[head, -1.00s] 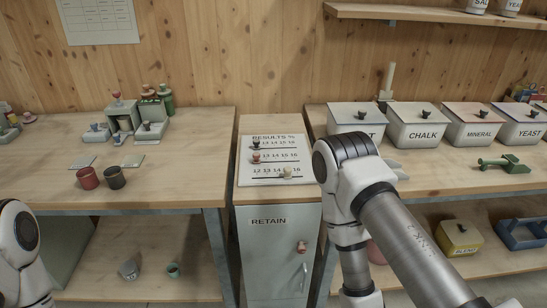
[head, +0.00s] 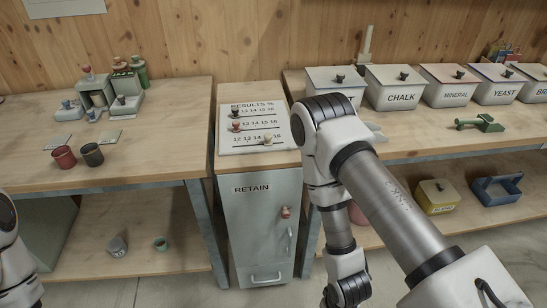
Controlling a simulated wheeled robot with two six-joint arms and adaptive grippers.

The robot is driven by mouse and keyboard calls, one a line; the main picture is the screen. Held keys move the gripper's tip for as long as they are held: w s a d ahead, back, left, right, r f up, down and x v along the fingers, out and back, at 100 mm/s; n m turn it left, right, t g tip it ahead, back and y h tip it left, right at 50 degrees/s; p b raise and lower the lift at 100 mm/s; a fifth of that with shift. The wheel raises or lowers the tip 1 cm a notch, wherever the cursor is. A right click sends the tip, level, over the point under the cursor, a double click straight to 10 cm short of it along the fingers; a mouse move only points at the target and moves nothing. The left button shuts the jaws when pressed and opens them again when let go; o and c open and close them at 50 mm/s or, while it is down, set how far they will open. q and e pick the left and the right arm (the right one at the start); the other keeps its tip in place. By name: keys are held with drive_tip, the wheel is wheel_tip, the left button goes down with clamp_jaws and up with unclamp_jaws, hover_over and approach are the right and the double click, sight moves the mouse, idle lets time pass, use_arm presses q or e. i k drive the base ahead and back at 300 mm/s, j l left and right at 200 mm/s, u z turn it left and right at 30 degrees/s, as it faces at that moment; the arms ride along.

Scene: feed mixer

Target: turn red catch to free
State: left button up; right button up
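A reddish catch (head: 286,212) sits on the upper right of the grey cabinet door marked RETAIN (head: 252,232), above a vertical handle (head: 290,240). Its exact setting is too small to tell. A lower pull handle (head: 265,277) is near the bottom of the cabinet. My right arm reaches in from the lower right, and its wrist is low, to the right of the cabinet and apart from the catch in the picture. Its gripper is out of view below. My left arm shows only at the left edge, with its gripper out of view.
A results board (head: 252,127) with sliding knobs lies on the cabinet top. Lidded bins such as CHALK (head: 400,92) line the right bench. Floor shows in front of the cabinet.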

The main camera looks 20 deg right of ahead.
sight(285, 214)
drive_tip(key=k+l+z, duration=0.1)
drive_tip(key=l, duration=0.2)
drive_tip(key=k+l+z, duration=0.1)
drive_tip(key=k+l, duration=0.15)
drive_tip(key=k+l+z, duration=0.1)
drive_tip(key=l, duration=0.35)
drive_tip(key=k+l+z, duration=0.1)
drive_tip(key=l, duration=0.25)
drive_tip(key=k+l, duration=0.2)
drive_tip(key=l, duration=0.2)
drive_tip(key=j+z, duration=0.05)
